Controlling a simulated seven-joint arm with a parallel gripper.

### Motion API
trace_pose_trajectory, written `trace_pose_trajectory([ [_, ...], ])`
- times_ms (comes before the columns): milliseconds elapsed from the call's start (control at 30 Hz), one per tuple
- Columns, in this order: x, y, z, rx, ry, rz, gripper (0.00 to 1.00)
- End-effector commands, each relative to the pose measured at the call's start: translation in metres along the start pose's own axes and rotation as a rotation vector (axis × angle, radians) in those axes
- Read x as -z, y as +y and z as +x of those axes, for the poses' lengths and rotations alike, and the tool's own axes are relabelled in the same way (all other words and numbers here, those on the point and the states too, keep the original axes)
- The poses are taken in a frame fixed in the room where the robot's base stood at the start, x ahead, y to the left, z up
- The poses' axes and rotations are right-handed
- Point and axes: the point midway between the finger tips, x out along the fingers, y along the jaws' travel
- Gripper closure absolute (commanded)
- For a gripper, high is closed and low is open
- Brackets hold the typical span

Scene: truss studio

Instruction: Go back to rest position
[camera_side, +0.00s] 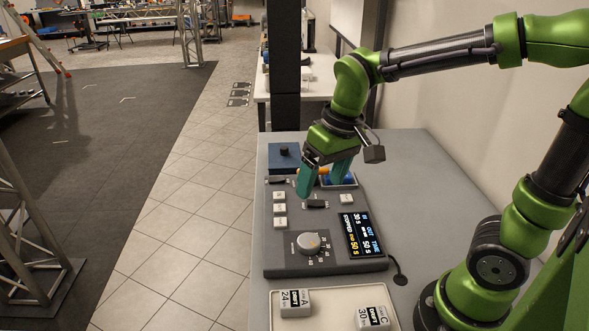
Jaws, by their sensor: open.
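My gripper (323,190) is open, with two teal fingers spread apart and pointing down. It hangs over the back part of a dark grey control panel (285,262). Nothing shows between the fingers. A black switch (316,204) on the panel lies just in front of the fingers; whether they touch the panel, I cannot tell. The panel also bears a silver knob (309,243), white buttons (280,209) and a lit display (361,235) with yellow and white text. My green arm reaches in from the right.
A blue box (285,156) with a black knob stands behind the panel. The grey table (408,170) is clear to the right; a dark column rises behind.

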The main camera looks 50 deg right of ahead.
Motion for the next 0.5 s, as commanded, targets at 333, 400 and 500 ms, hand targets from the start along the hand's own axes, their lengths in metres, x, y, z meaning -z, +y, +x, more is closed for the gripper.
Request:
trace_pose_trajectory([
  [333,-0.052,0.018,-0.035,0.173,0.332,0.161,0.2],
  [400,-0.057,0.019,-0.039,0.186,0.361,0.17,0.2],
  [500,-0.059,0.021,-0.045,0.193,0.388,0.173,0.2],
])
